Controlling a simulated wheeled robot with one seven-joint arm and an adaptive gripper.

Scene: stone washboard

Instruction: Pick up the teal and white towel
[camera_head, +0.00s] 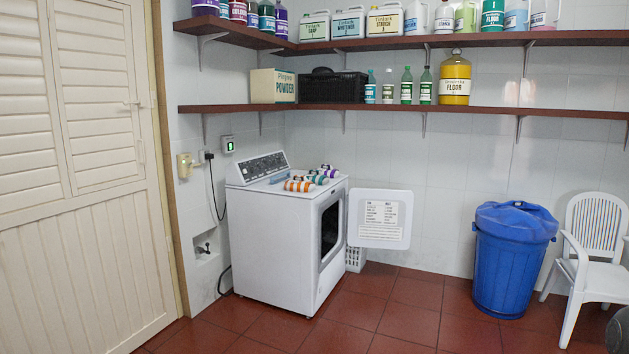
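Several rolled striped towels lie together on top of the white dryer (275,209). An orange and white roll (299,186) is at the front. Behind it lie rolls with purple, green, teal and red stripes (319,178), small and overlapping. I cannot clearly tell which of them is the teal and white towel. A flat blue item (280,179) lies left of the rolls, near the control panel. My gripper is not in view, and nothing touches the towels.
The dryer's door (380,219) stands open to the right. A blue bin (512,262) and white chair (590,240) stand at the right. Shelves (400,108) with bottles hang above. Red floor tiles (400,320) before the dryer are clear. A dark shape sits at the lower right edge.

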